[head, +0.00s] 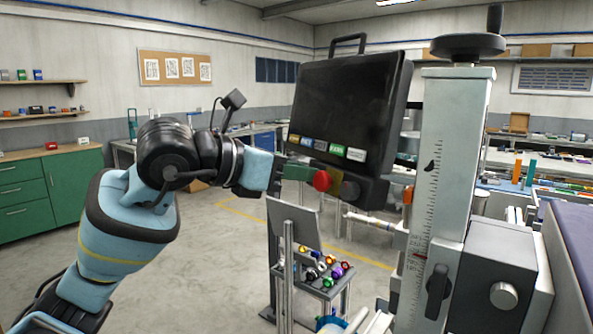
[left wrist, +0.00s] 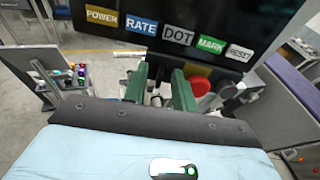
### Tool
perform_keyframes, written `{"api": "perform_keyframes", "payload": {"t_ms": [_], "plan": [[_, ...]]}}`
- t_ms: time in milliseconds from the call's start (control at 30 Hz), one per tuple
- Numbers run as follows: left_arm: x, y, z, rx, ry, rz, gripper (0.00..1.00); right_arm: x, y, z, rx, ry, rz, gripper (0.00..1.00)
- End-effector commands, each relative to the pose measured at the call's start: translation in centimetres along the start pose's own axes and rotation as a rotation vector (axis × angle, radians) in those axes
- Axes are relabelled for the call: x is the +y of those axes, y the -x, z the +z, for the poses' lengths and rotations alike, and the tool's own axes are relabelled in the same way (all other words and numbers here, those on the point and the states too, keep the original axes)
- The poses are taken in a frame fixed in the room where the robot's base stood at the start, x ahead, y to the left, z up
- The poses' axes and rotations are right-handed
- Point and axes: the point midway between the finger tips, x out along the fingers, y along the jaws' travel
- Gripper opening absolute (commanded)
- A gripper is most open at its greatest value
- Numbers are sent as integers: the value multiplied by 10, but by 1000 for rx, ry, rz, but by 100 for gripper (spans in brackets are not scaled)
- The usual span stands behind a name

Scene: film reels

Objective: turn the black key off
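A dark control panel (head: 345,110) with a handle on top carries a row of labels, POWER, RATE, DOT, MARK and RESET; it also shows in the left wrist view (left wrist: 185,14). Below the labels sit a red mushroom button (head: 321,181) and a round dark knob (head: 350,189). I cannot make out the black key for certain; my fingers may hide it. My left gripper (head: 297,172) is at the panel's lower left, just left of the red button. In the left wrist view its green fingers (left wrist: 160,88) stand apart, with a gap between them. My right gripper is not in view.
A column with a scale (head: 455,150) and a handwheel (head: 467,46) stands right of the panel. A small stand with colourful knobs (head: 328,275) is below. Green cabinets (head: 50,185) line the left wall. The floor at centre left is clear.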

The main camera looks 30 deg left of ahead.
Motion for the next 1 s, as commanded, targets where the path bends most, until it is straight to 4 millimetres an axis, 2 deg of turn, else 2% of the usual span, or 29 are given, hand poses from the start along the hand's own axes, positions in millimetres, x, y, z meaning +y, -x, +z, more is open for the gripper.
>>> {"api": "perform_keyframes", "payload": {"t_ms": [167,267,500,700,1000], "plan": [[0,2,0,0,-1,1,27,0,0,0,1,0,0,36],[1,11,0,-1,-1,3,27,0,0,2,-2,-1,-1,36],[1,48,-1,0,-2,3,27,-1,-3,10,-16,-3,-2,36],[1,71,-1,1,0,2,27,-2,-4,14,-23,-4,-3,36],[0,79,0,0,0,0,27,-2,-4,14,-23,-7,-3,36]]}}
